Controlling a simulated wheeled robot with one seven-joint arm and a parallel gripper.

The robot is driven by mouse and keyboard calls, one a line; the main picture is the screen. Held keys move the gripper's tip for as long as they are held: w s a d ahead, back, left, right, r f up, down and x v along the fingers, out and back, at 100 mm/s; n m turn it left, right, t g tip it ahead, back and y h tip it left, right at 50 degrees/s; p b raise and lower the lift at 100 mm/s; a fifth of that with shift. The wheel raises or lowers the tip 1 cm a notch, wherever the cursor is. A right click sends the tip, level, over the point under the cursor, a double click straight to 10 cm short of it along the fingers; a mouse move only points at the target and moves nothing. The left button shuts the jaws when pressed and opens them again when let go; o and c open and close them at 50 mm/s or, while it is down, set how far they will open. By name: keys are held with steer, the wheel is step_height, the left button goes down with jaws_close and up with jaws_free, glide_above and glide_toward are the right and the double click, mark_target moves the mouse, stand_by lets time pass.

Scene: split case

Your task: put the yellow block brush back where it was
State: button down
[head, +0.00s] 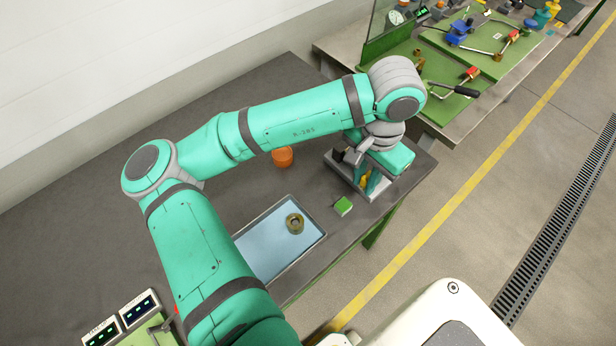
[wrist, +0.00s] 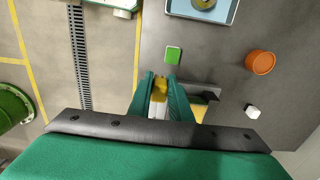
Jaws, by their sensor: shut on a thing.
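The yellow block brush (head: 364,181) shows as a small yellow patch below my wrist in the head view. In the wrist view the brush (wrist: 160,98), yellow with a pale part, is between the green fingers. My gripper (wrist: 160,82) is shut on it; it also shows in the head view (head: 372,186). A grey, pale-edged holder (head: 337,168) stands under and around the gripper, and its dark wall (wrist: 203,90) shows right of the fingers. Another yellow patch lies beyond that wall. My gripper hides much of the holder, and I cannot tell whether the brush touches its floor.
A green block (head: 343,206) lies in front of the holder. A blue tray (head: 262,250) with a brass ring (head: 294,223) is nearer. An orange cup (head: 282,157) stands to the left. A white block (wrist: 252,110) shows in the wrist view. The table's edge is close on the right.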

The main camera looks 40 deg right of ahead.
glide_toward(312, 190)
steer(key=s+d+r, duration=0.2)
steer(key=s+r, duration=0.1)
steer(key=s, duration=0.1)
steer(key=w+f, duration=0.1)
steer(key=a+f, duration=0.1)
steer(key=w+f, duration=0.1)
steer(key=f, duration=0.1)
steer(key=shift+w+a, duration=0.2)
steer(key=shift+w, duration=0.15)
steer(key=shift+w+a+f, duration=0.1)
steer(key=shift+w+f, duration=0.25)
steer(key=shift+f, duration=0.1)
steer(key=f, duration=0.3)
steer(key=shift+w+a, duration=0.15)
steer(key=shift+w, duration=0.2)
steer(key=shift+f, duration=0.45)
steer(key=shift+f, duration=0.15)
steer(key=c, duration=1.6)
jaws_free()
